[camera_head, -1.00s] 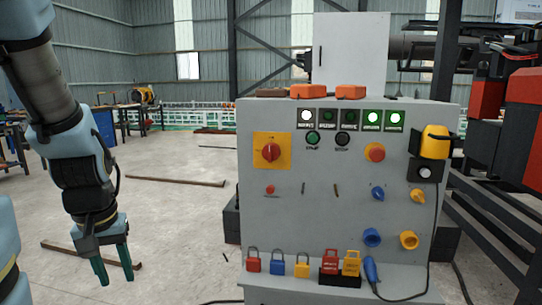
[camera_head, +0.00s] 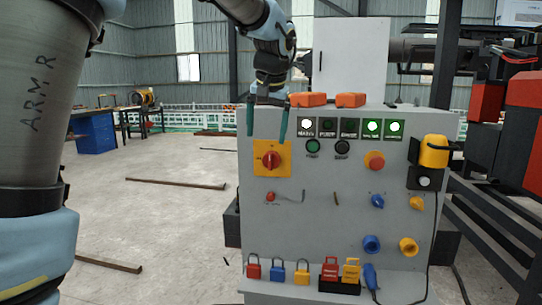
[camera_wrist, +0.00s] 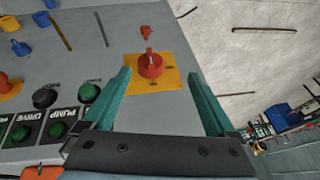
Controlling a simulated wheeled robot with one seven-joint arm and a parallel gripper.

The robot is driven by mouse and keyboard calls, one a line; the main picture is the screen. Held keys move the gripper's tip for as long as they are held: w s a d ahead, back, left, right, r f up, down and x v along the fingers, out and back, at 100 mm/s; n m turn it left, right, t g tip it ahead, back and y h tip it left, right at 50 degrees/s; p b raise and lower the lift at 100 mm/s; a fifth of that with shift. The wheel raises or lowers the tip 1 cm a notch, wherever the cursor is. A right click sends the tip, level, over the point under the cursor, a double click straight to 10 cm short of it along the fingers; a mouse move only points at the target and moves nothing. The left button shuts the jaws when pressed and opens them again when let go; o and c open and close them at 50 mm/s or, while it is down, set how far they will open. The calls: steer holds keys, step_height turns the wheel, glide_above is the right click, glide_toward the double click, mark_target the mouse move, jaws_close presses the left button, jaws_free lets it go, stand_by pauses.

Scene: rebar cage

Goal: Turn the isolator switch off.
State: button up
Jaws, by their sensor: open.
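The isolator switch (camera_head: 270,159) is a red rotary knob on a yellow square plate (camera_head: 284,166), at the upper left of the grey control panel (camera_head: 320,230). In the wrist view the red knob (camera_wrist: 150,65) lies beyond and between the fingertips. My gripper (camera_head: 267,138) is open and empty, pointing down in front of the panel's upper left, with its green fingers just above the knob. The wrist view shows both fingers of my gripper (camera_wrist: 160,78) spread apart on either side of the yellow plate. I cannot tell whether they touch the panel.
Right of the switch are lit indicators (camera_head: 372,127), push buttons and a red emergency button (camera_head: 375,160). Orange blocks (camera_head: 309,99) lie on the panel's top. Coloured padlocks (camera_head: 277,271) stand on the lower ledge. Open floor (camera_head: 170,230) lies left of the panel.

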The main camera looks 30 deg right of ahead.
mark_target(272, 153)
steer(key=x, duration=0.3)
steer(key=d+p+x, duration=0.1)
steer(key=x, duration=0.2)
steer(key=d+p+x, duration=0.1)
steer(key=x, duration=0.2)
steer(key=shift+w+d, duration=0.1)
steer(key=shift+c, duration=0.2)
steer(key=c, duration=1.3)
